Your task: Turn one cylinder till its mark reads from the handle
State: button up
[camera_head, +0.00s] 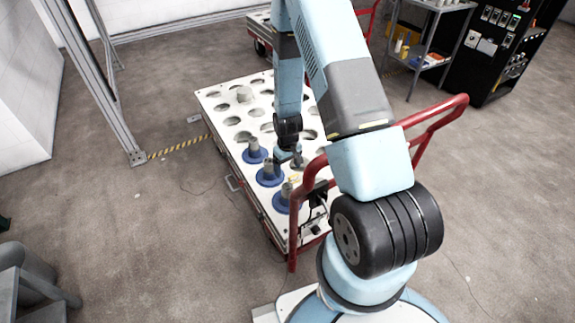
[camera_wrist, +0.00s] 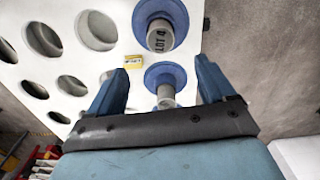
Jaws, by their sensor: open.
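Blue-flanged cylinders with grey upright bodies stand in the white cart top; in the head view I see one at the back (camera_head: 254,151), one in the middle (camera_head: 268,176) and one at the front (camera_head: 284,199). In the wrist view, one cylinder (camera_wrist: 160,35) shows dark lettering that looks like "LOT 4", running sideways along its grey body. Another cylinder (camera_wrist: 166,92) lies between my open fingers in that picture, with no mark visible; I cannot tell how far below it is. My gripper (camera_head: 291,157) is open and empty, close over the cart; its fingers also frame the wrist view (camera_wrist: 160,68).
A red handle (camera_head: 436,115) rises at the cart's near end. A yellow label (camera_wrist: 134,62) sits beside the cylinders. A frame post (camera_head: 110,90) stands at left.

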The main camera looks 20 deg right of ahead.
aim_at(287, 186)
notch_tip(287, 186, down, 13)
jog(key=shift+f, duration=0.1)
dwell(0.6)
jog(key=shift+c, duration=0.4)
jog(key=c, duration=1.3)
jog(key=shift+c, duration=0.6)
jog(key=shift+n, duration=1.6)
